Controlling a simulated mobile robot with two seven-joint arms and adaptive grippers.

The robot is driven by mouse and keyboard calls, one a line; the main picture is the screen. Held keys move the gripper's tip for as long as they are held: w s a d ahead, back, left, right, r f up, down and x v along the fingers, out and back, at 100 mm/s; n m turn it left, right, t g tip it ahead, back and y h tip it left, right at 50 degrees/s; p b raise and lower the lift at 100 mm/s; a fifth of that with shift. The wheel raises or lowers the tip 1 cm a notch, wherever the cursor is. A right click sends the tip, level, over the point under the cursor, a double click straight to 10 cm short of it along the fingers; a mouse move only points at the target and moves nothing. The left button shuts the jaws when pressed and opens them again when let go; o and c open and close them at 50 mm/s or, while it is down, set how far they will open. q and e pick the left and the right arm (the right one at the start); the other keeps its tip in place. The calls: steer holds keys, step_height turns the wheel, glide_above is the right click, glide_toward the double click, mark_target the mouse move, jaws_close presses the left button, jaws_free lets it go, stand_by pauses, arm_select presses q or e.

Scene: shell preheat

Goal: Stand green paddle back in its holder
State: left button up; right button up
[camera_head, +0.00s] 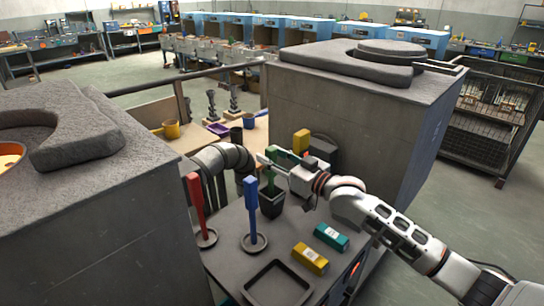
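A green paddle (270,186) shows as a narrow upright green piece at the mouth of a dark square pot (272,206) on the grey table. Its lower part is hidden by the pot. My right gripper (263,162) reaches in from the right, its fingers at the upper part of the green piece. They are too small to tell whether they grip it. A red paddle (196,200) and a blue paddle (251,205) stand upright in round-based holders. No round-based holder shows for the green one. My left gripper is not in view.
A green box (331,237), a yellow box (310,258) and a black tray (262,295) lie on the near table. A yellow block (301,142) stands behind my gripper. Concrete furnaces flank the table on the left (130,210) and right (375,120).

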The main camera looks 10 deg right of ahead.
steer(key=shift+r, duration=0.2)
steer(key=v, duration=1.2)
steer(key=shift+s+f, duration=0.1)
steer(key=shift+f, duration=0.05)
